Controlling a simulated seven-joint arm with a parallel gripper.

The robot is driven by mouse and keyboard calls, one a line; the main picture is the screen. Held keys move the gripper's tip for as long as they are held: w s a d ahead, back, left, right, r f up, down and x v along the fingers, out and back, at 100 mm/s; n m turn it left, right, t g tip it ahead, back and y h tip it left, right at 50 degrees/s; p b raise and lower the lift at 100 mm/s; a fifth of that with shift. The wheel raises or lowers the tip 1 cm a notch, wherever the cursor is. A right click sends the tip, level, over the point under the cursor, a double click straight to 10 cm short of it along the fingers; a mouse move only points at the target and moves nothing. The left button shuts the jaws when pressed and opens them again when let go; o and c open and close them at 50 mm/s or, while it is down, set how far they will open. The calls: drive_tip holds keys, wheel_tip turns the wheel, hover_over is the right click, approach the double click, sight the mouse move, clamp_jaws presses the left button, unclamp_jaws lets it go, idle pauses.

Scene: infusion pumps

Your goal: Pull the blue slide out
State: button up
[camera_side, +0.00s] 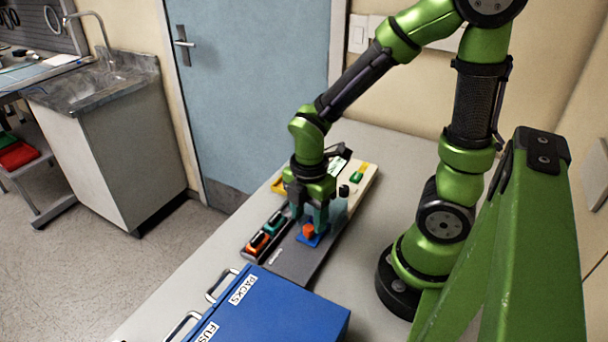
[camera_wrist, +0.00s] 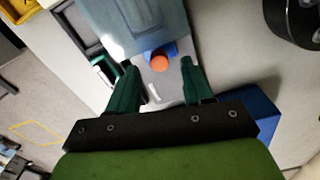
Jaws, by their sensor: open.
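The blue slide (camera_side: 313,241) is a small blue plate with an orange knob (camera_side: 309,231), set on a dark grey base. In the wrist view the orange knob (camera_wrist: 160,63) stands in front of a grey-blue translucent block, with a little blue of the slide (camera_wrist: 171,48) beside it. My gripper (camera_side: 308,218) is open and points down over the slide. In the wrist view its dark green fingers (camera_wrist: 158,70) lie on either side of the knob, with visible gaps. The exact height of the fingertips against the knob is hard to tell.
A blue box (camera_side: 270,310) with handles and labels stands at the table's front. A tray with orange and green pieces (camera_side: 265,238) lies left of the slide. A pale panel (camera_side: 366,180) with coloured parts lies behind. Grey table (camera_side: 350,265) is clear to the right.

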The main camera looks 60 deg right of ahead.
drive_tip(key=shift+f, duration=1.25)
clamp_jaws()
